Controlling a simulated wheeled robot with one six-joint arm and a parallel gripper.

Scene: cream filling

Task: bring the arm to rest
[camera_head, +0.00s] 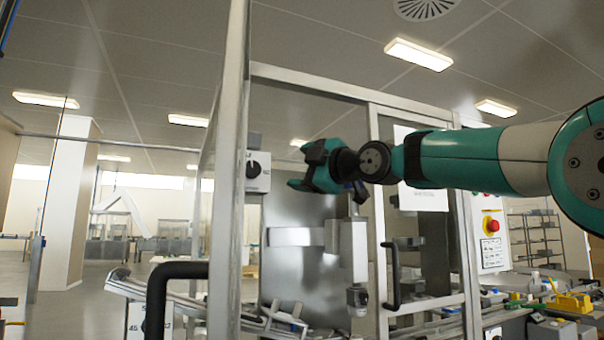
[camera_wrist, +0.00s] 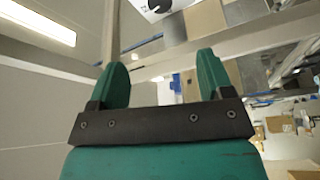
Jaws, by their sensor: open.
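My arm reaches in from the right in the head view, raised and roughly level in front of a framed machine. My gripper (camera_head: 307,168) is at its left end, near the machine's front frame. In the wrist view my gripper (camera_wrist: 162,80) shows two green fingers standing well apart. Nothing is between them, so the gripper is open and empty. Whether the gripper touches the frame cannot be told from the head view.
The machine's metal frame post (camera_head: 232,150) stands left of the gripper. A dial box (camera_head: 257,171) is close by it. A door handle (camera_head: 392,275) and a red emergency button (camera_head: 491,225) are below the arm. A yellow object (camera_head: 572,302) lies at lower right. Open floor shows at left.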

